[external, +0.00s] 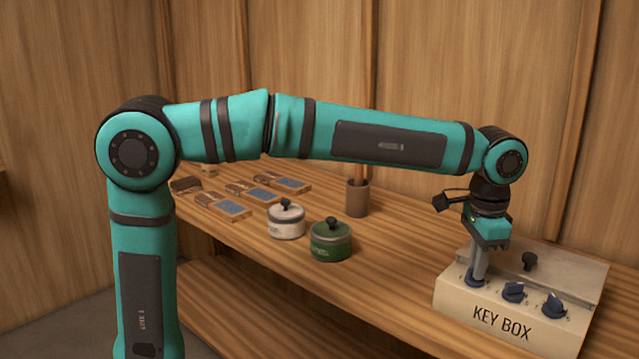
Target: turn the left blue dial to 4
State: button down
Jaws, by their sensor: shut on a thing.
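A cream box marked KEY BOX (502,323) stands at the right end of the wooden bench. Three blue dials sit in a row along its sloped front. The left blue dial (475,282) is mostly hidden under my gripper (478,270). My gripper points down and is shut on this dial. The number the left dial points at is too small and covered to read. The middle blue dial (513,291) and the right blue dial (553,305) are uncovered, each with a raised grip.
A green lidded pot (331,243), a white lidded pot (286,221) and a brown cup (358,198) stand to the left. Several wooden pieces with blue panels lie farther back. A wooden wall closes the back.

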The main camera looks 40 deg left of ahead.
jog(key=c, duration=1.5)
grip_release()
jog(key=shift+o, duration=0.2)
notch_tip(320, 180, up, 18)
jog(key=shift+f, duration=0.25)
jog(key=s+a+n+t+h, duration=0.3)
jog(key=a+t, duration=0.5)
jog(key=a, duration=1.6)
jog(key=s+a+f+n+t+y, duration=0.1)
jog(key=s+a+f+n+t, duration=0.1)
jog(key=s+a, duration=0.4)
jog(key=s+a+f+n+t+y, duration=0.2)
jog(key=s+a+n+t, duration=0.2)
jog(key=a, duration=0.6)
jog(key=s+t, duration=0.2)
jog(key=t, duration=0.1)
jog(key=shift+s+a+f, duration=0.2)
jog(key=shift+a+f, duration=0.05)
jog(key=shift+f, duration=0.1)
